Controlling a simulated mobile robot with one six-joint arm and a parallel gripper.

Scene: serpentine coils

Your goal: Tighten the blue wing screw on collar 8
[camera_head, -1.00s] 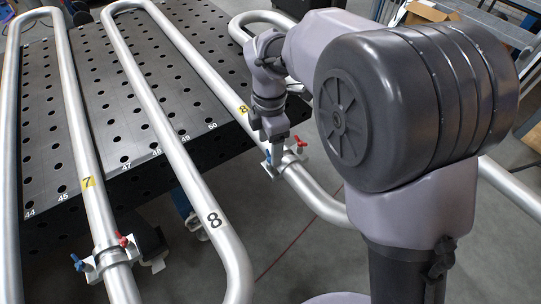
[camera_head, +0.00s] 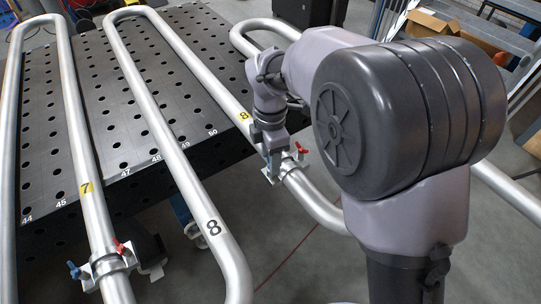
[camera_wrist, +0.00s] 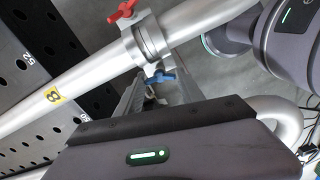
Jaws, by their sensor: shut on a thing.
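Collar 8 (camera_head: 287,167) clamps the silver pipe by the yellow 8 label (camera_head: 244,115). It also shows in the wrist view (camera_wrist: 148,40), with its red wing screw (camera_wrist: 123,11) on one side. The blue wing screw (camera_wrist: 163,77) sits on the other side, between my gripper's fingers. In the head view my gripper (camera_head: 270,170) points down at the collar's left side and hides the blue screw. My gripper is shut on the blue wing screw, which is partly covered by the fingers.
Another collar (camera_head: 108,266) with red and blue wing screws sits on the pipe labelled 7 (camera_head: 86,187). Silver serpentine pipes run over the dark perforated table (camera_head: 115,100).

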